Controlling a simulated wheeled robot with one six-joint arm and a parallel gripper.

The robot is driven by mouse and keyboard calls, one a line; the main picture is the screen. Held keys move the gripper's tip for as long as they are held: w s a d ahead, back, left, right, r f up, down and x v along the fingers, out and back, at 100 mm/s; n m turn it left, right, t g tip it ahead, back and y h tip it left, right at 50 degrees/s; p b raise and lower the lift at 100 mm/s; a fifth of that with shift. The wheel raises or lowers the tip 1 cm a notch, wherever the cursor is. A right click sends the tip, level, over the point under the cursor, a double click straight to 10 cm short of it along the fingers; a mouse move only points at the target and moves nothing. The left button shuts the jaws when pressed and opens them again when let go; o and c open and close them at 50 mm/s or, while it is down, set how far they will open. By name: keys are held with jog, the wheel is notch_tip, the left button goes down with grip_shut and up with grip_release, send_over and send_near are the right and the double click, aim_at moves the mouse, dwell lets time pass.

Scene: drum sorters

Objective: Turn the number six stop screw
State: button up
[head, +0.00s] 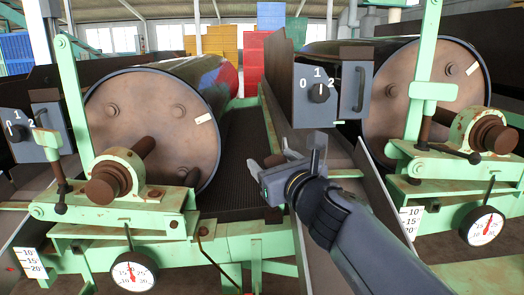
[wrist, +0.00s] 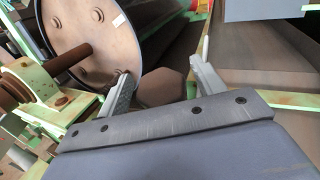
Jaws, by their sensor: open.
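My gripper (head: 283,157) is in the middle of the head view, over the gap between two drum machines. In the wrist view my gripper (wrist: 164,62) has its two fingers wide apart, with nothing held between them. A dark brown rounded shape (wrist: 162,88) shows beyond and between the fingers; I cannot tell what it is. No number six label is readable, so I cannot tell which part is the number six stop screw. Dark rods with round ends show by the left frame (head: 60,207) and the right frame (head: 474,157).
A left drum (head: 165,115) and right drum (head: 400,110) stand in green frames. A switch box (head: 320,92) marked 0, 1, 2 hangs above and right of my gripper. Dials (head: 134,271) (head: 483,226) sit low in front. A dark belt (head: 250,150) runs between the drums.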

jog(key=shift+w+a, duration=0.1)
jog(key=shift+w, duration=0.3)
jog(key=shift+s, duration=0.1)
jog(key=c, duration=1)
jog(key=shift+o, duration=0.2)
jog(key=shift+f+m+h+b, duration=0.15)
jog(key=shift+m+h+b, duration=0.3)
jog(key=shift+b, duration=0.7)
